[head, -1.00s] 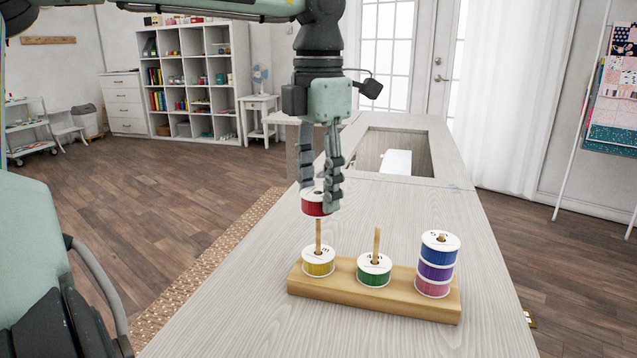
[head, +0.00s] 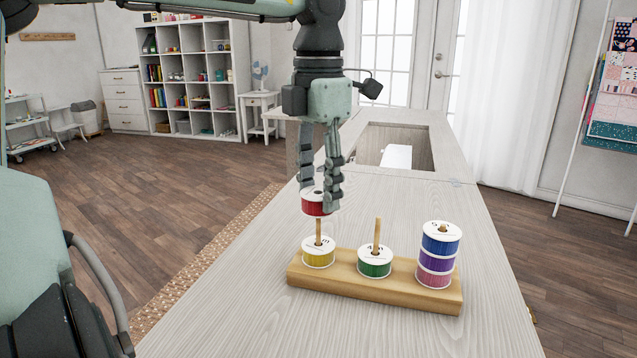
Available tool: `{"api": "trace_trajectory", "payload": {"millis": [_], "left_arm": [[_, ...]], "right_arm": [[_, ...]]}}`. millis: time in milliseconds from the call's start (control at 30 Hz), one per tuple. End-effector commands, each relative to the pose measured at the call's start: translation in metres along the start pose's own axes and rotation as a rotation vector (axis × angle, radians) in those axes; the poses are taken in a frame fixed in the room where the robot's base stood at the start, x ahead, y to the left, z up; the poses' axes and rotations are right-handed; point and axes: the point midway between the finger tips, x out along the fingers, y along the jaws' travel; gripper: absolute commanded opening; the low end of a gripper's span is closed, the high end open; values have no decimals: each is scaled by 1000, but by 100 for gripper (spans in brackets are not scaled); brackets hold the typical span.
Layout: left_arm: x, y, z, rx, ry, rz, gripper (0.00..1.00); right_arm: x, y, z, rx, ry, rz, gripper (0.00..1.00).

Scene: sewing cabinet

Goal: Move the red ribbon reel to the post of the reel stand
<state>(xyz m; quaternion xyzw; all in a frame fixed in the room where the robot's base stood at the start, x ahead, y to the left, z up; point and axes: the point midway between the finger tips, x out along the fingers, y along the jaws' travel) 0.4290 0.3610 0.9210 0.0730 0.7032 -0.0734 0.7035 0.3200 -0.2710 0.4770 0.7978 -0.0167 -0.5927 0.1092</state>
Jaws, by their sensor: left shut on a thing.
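My left gripper (head: 320,204) points straight down, shut on the red ribbon reel (head: 314,206). The fingers hide part of the reel. It is above the left post (head: 319,229) of the wooden reel stand (head: 330,280). A bare length of post shows between it and the yellow reel (head: 318,257) below. I cannot tell whether the post's tip is inside the red reel. A green reel (head: 374,268) sits on the middle post (head: 377,233). The right post holds a blue reel (head: 440,241) over a purple one (head: 437,261) and a pink one (head: 433,281). My right gripper is out of view.
The stand is on a pale wooden cabinet top (head: 230,315), clear around it. Behind is a rectangular opening (head: 408,140) in the top with a white thing (head: 397,157) inside. White shelves (head: 197,75) stand far back.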

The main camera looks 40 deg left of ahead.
Motion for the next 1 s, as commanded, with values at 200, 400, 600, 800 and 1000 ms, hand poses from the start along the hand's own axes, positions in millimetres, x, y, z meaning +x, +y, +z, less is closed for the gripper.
{"api": "trace_trajectory", "payload": {"millis": [200, 400, 600, 800, 1000], "left_arm": [[7, 0, 0, 0, 0, 0, 23], [12, 0, 0, 0, 0, 0, 23], [17, 0, 0, 0, 0, 0, 23], [21, 0, 0, 0, 0, 0, 23], [21, 0, 0, 0, 0, 0, 23]], "right_arm": [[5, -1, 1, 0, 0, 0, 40], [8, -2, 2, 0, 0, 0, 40], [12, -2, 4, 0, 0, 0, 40], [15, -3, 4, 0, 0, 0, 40], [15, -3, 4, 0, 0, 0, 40]]}}
